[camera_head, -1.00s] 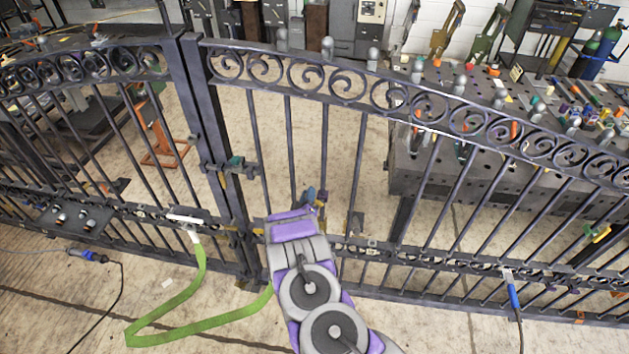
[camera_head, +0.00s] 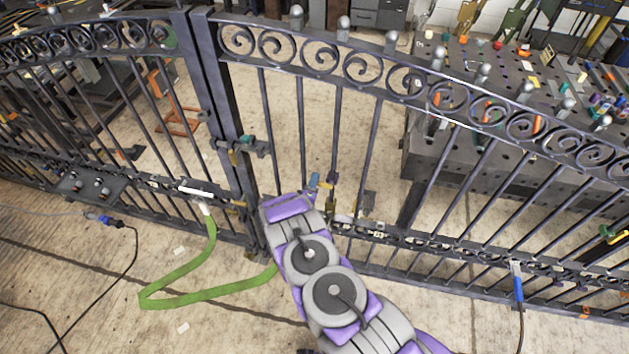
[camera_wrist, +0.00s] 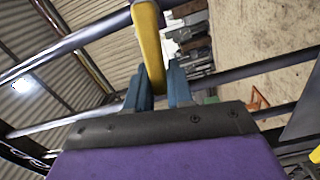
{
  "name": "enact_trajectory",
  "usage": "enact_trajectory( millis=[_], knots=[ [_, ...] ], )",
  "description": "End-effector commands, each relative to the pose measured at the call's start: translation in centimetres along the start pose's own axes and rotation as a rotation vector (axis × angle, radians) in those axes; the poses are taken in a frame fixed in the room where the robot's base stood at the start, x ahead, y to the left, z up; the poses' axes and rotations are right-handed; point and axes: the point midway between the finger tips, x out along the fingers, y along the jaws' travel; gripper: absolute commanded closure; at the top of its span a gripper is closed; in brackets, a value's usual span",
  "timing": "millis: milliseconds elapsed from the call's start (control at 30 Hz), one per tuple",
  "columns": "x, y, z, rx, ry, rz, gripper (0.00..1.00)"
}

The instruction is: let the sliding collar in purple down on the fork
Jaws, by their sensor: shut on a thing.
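My gripper (camera_head: 314,182) is at the barred gate, among its bars and a little right of the upright post where the two leaves meet. In the wrist view its blue fingers (camera_wrist: 158,85) are shut on a yellow bar-like piece (camera_wrist: 148,40), which sticks out beyond the fingertips. I cannot make out a purple collar apart from my own purple arm. I cannot pick out the fork with certainty; small latch fittings (camera_head: 240,147) sit on the meeting post. My arm hides part of the lower rail.
The dark gate (camera_head: 230,110) spans the view. A green strap (camera_head: 190,298) hangs from its left leaf and lies on the floor. A perforated worktable (camera_head: 425,150) with many small tools stands behind the right leaf. Dark cables (camera_head: 128,265) lie at the lower left.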

Motion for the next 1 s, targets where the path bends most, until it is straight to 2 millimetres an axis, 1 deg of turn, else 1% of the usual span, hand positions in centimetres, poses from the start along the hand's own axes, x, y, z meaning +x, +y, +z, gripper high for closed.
enact_trajectory(
  millis=[33, 367, 400, 600, 867, 1000],
  knots=[
    [0.0, 0.0, -0.4, -0.001, 0.007, 0.001, 1.0],
    [0.0, 0.0, -0.3, -0.002, 0.006, 0.0, 1.0],
    [0.0, 0.0, -0.3, -0.002, 0.007, 0.0, 0.75],
    [0.0, 0.0, -0.2, -0.002, 0.003, 0.001, 0.57],
    [-0.1, 0.1, 0.1, -0.001, 0.001, -0.001, 0.57],
    [-1.3, 0.0, 0.0, -0.001, 0.001, -0.005, 0.57]
  ],
)
